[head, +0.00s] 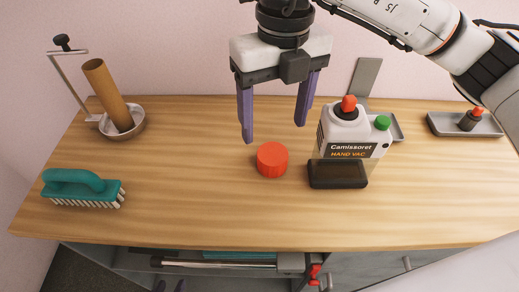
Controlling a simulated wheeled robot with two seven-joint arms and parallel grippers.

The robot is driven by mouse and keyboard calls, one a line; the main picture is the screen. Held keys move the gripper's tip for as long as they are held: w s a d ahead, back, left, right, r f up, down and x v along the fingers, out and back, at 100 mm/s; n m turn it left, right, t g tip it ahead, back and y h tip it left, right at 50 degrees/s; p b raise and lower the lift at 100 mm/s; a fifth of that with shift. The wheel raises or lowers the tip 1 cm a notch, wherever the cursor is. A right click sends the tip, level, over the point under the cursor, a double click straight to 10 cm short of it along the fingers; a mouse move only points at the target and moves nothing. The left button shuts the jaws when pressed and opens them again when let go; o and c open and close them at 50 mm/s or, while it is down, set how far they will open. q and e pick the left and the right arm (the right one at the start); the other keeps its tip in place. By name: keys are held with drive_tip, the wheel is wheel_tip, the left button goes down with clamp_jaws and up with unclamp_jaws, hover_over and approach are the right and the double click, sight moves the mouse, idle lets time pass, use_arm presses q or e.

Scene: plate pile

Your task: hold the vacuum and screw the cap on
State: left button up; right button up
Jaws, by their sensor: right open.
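The hand vacuum (348,132), white with a "Camissoret HAND VAC" label, a red knob and a green knob on top, stands upright on the table right of centre. Its dark front part (338,175) faces me. An orange-red ribbed cap (272,160) lies flat on the table to its left, apart from it. My right gripper (275,133) comes in from above with its purple fingers spread. It is empty, above and behind the cap, left of the vacuum.
A teal brush (82,187) lies on the left of the wooden table (200,195). Behind it, a bowl (138,126) holds a brown tube (108,95) beside a metal stand (70,78). A grey tray (490,127) with a small dark, red-topped object is at the far right. The front middle is clear.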

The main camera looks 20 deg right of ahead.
sight(272, 152)
drive_tip(key=shift+w+d+f, duration=0.1)
drive_tip(key=shift+d, duration=0.3)
drive_tip(key=shift+a+f, duration=0.15)
drive_tip(key=shift+f, duration=2.4)
drive_tip(key=shift+w+a+f+p, duration=0.15)
drive_tip(key=shift+f+p, duration=0.25)
drive_tip(key=shift+f, duration=0.95)
drive_tip(key=shift+w+a+f+p, duration=0.1)
drive_tip(key=shift+f+p, duration=0.25)
drive_tip(key=shift+f, duration=0.95)
drive_tip(key=c, duration=1.1)
